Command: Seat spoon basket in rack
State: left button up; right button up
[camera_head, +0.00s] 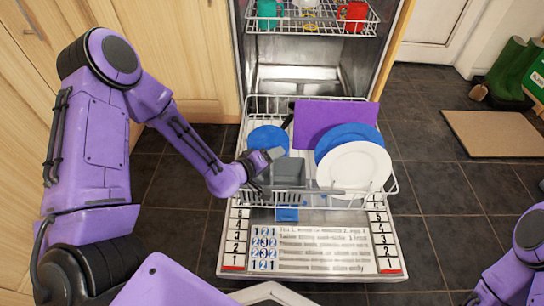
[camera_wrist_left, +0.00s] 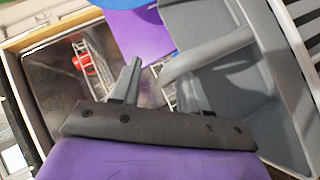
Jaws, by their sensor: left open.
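The grey spoon basket (camera_head: 289,171) is at the front of the pulled-out lower dishwasher rack (camera_head: 391,183), between a blue plate and a white plate. I cannot tell whether it rests fully on the rack floor. My left gripper (camera_head: 274,156) is open at the basket's back left, with its fingers close to the basket's rim. In the left wrist view the basket (camera_wrist_left: 290,110) fills the right side, beside the gripper (camera_wrist_left: 160,85). Whether a finger touches it is unclear. My right arm shows only at the lower right corner; its gripper is out of view.
A blue plate (camera_head: 268,138) stands left of the basket. A purple board (camera_head: 325,116), another blue plate (camera_head: 350,132) and the white plate (camera_head: 355,167) stand to the right. The upper rack (camera_head: 311,22) holds cups. The open door (camera_head: 310,246) lies in front.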

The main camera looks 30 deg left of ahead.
pick_arm(q)
jog(key=p+v, duration=0.3)
jog(key=v, duration=0.7)
jog(key=shift+s+p, duration=0.2)
jog(key=shift+p, duration=0.2)
pick_arm(e)
jog(key=r, duration=0.4)
jog(key=shift+w+d, duration=0.15)
jog(key=shift+w, duration=0.05)
pick_arm(q)
jog(key=shift+a+r, duration=0.1)
